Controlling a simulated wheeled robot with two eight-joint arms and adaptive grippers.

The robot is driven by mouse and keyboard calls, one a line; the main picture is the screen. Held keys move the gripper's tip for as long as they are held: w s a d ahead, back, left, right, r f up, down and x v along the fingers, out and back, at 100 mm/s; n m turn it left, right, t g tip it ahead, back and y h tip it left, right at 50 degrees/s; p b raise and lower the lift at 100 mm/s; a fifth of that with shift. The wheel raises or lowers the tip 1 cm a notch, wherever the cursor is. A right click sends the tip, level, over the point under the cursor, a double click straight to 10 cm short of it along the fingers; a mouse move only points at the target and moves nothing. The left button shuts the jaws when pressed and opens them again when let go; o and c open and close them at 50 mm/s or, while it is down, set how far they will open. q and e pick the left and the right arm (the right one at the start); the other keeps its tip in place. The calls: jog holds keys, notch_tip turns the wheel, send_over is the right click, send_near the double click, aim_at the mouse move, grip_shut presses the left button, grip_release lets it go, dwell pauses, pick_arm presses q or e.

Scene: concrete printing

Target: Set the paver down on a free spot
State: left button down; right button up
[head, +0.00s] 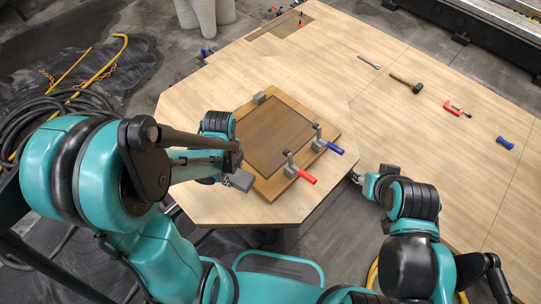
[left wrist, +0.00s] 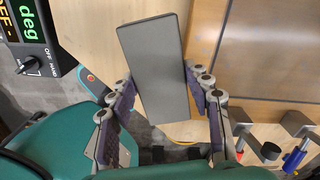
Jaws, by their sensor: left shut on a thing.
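The paver is a flat grey rectangular slab (head: 241,181), held at the lower left edge of the wooden board. It also shows large in the left wrist view (left wrist: 153,62), tilted slightly. My left gripper (head: 234,168) is shut on it; in the left wrist view its fingers (left wrist: 165,103) press on both long sides. Whether the paver touches the table below is hard to tell. My right gripper (head: 372,181) is beside the table's right edge, away from the paver; its finger opening is not clear.
A wooden board (head: 325,127) with a dark panel (head: 277,135) carries red-handled (head: 306,176) and blue-handled (head: 335,148) clamps. Bare tabletop (head: 235,207) lies at the front and left. A black display unit (left wrist: 35,45) is at upper left in the wrist view. A hammer (head: 407,83) lies farther right.

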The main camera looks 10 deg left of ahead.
pick_arm(q)
jog(key=m, duration=0.1)
jog(key=s+m, duration=0.1)
jog(key=m, duration=0.1)
jog(key=shift+s+f, duration=0.3)
jog(key=shift+f, duration=0.05)
jog(key=shift+w+d+m, duration=0.1)
jog(key=shift+w+m, duration=0.1)
jog(key=shift+m, duration=0.1)
jog(key=w+d+b, duration=0.1)
jog(key=w+d, duration=0.2)
jog(key=w, duration=0.1)
jog(key=w+d+b, duration=0.1)
jog(key=w+d, duration=0.2)
jog(key=w, duration=0.2)
jog(key=w+d+b, duration=0.1)
jog(key=w+d, duration=0.2)
jog(key=w, duration=0.2)
jog(key=shift+d, duration=0.2)
jog(key=f, duration=0.1)
jog(key=f+b, duration=0.2)
jog(key=shift+w+d+f, duration=0.1)
jog(key=shift+w+f, duration=0.15)
jog(key=shift+f, duration=0.1)
jog(key=shift+r, duration=0.1)
